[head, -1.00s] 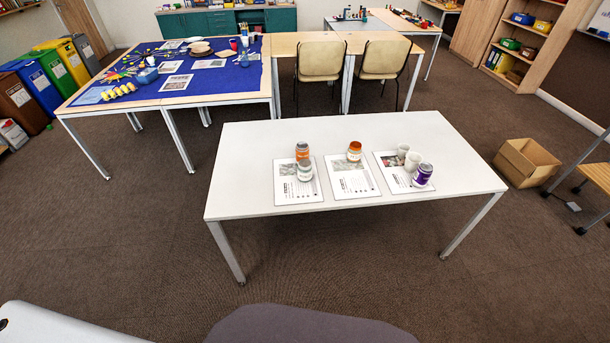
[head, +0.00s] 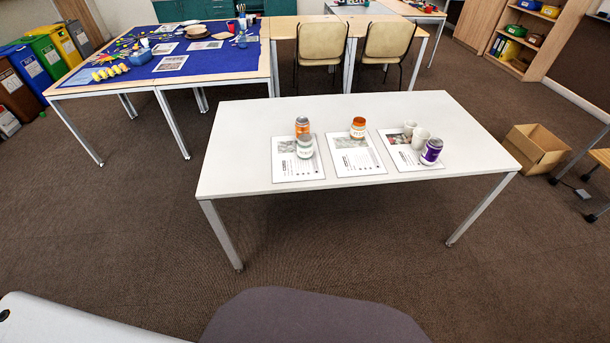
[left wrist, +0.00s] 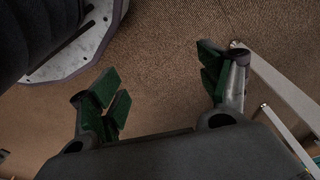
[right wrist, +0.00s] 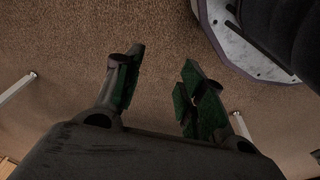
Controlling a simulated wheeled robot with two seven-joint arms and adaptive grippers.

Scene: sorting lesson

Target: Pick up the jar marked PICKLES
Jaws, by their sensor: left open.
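Several jars stand on sheets on the white table (head: 250,125) in the head view; their labels are too small to read, so I cannot tell which says PICKLES. An orange jar (head: 302,126) stands behind a jar with a whitish-green label (head: 305,147) on the left sheet. Another orange-lidded jar (head: 358,128) is on the middle sheet. A purple jar (head: 431,151) stands on the right sheet. My left gripper (left wrist: 160,85) is open and empty above the carpet. My right gripper (right wrist: 158,80) is apart-fingered and empty, also above carpet. Neither gripper shows in the head view.
An open cardboard box (head: 538,150) is on the floor right of the table. A blue-covered table (head: 205,60) and chairs (head: 390,42) stand behind. The carpet before the table is clear.

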